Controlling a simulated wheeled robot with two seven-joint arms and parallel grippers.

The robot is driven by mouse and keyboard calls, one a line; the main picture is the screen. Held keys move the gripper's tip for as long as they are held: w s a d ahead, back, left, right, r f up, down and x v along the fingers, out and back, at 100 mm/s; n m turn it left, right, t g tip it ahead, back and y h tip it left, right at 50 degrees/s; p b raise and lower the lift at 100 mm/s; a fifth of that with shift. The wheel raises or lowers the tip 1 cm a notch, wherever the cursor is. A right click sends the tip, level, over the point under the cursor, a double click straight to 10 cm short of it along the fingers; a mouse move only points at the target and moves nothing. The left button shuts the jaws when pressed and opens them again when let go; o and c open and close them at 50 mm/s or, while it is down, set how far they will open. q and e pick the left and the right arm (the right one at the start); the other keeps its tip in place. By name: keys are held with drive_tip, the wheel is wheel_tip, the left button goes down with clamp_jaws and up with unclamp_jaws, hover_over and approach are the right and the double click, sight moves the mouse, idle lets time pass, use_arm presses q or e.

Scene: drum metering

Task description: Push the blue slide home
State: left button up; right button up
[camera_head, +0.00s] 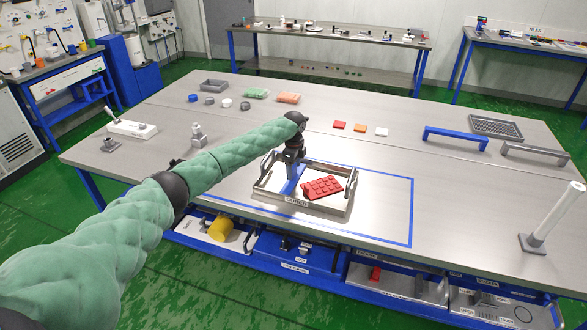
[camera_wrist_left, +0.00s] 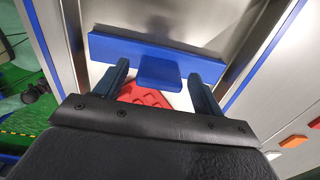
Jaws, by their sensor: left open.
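The blue slide (camera_wrist_left: 150,50) is a long bar with a short tab on its middle. It also shows in the head view as a blue strip (camera_head: 290,187) inside the left part of a metal tray (camera_head: 325,211), partly hidden by my gripper. A red studded block (camera_head: 322,187) lies in the tray to the right of the slide; part of it shows in the left wrist view (camera_wrist_left: 145,96). My left gripper (camera_wrist_left: 162,80) is open and points down at the slide, its fingers on either side of the tab in the picture. I cannot tell whether they touch it. My right gripper is out of view.
A blue outline (camera_head: 411,210) on the table surrounds the tray, with bare tabletop at its right. A blue handle bar (camera_head: 456,136) and a white post (camera_head: 552,218) stand further right. Small coloured blocks (camera_head: 360,127) and rings (camera_head: 227,103) lie behind.

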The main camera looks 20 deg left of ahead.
use_arm(q)
drive_tip(key=shift+f, duration=0.9)
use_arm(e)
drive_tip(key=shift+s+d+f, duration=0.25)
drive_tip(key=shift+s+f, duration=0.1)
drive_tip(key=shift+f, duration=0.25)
use_arm(q)
drive_tip(key=c, duration=1.3)
drive_tip(key=shift+d, duration=0.55)
drive_tip(key=shift+c, duration=0.4)
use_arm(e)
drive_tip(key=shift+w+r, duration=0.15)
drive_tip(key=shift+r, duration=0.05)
use_arm(q)
drive_tip(key=o, duration=1.2)
drive_tip(key=shift+o, duration=0.9)
drive_tip(key=shift+d, duration=0.1)
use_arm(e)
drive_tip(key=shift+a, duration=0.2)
use_arm(q)
drive_tip(key=shift+r, duration=0.1)
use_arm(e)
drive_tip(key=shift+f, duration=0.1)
